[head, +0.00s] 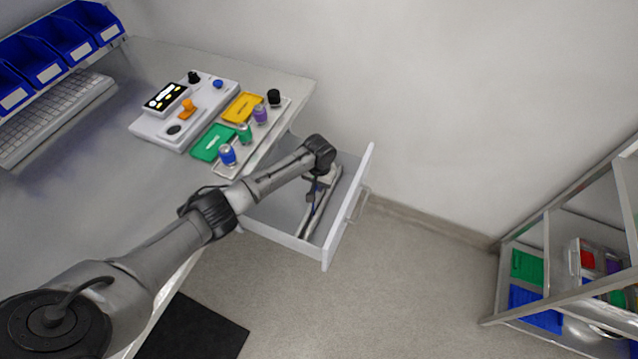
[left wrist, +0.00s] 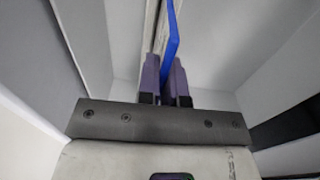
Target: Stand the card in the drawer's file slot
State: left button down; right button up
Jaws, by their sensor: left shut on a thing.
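The drawer (head: 333,240) is pulled open beside the desk. My left arm reaches over it, with the left gripper (head: 314,190) down inside it. In the left wrist view the gripper's purple fingers (left wrist: 164,82) are shut on the blue card (left wrist: 172,38), which stands on edge between them. A thin pale upright plate (left wrist: 152,30) is close beside the card, probably part of the file slot. Pale rails (head: 318,218) run along the drawer floor under the gripper. I cannot tell whether the card's lower edge is in the slot. My right gripper is not in view.
On the desk (head: 110,205) are a control box (head: 205,95), a green card (head: 212,143), a yellow card (head: 243,107) and a tray with several knobs (head: 236,160). A metal rack (head: 560,250) stands at the right. The floor between is clear.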

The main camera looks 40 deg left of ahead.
pick_arm(q)
jog(key=shift+f, duration=0.1)
jog(key=c, duration=1.2)
grip_release()
jog(key=shift+o, duration=0.4)
jog(key=o, duration=0.5)
